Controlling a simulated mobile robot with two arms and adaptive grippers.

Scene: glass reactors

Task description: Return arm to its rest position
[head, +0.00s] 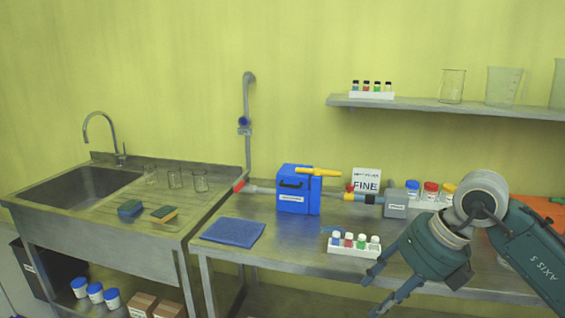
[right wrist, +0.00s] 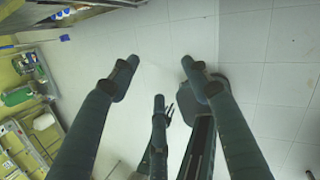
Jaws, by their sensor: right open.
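My right arm (head: 535,250) comes in from the right in the head view, bent at the wrist. Its gripper (head: 372,292) hangs in front of the metal bench's front edge, with its fingers pointing down and left. In the right wrist view the fingers of the gripper (right wrist: 160,82) are spread apart with nothing between them. Pale floor tiles show beyond the fingertips. My left gripper does not show in the head view.
A white rack (head: 354,252) with several capped vials stands on the bench just left of the gripper. A blue box (head: 293,200), a blue mat (head: 233,231) and a grey device (head: 396,205) are also on the bench. A sink (head: 80,188) is at left, a glassware shelf (head: 420,107) above.

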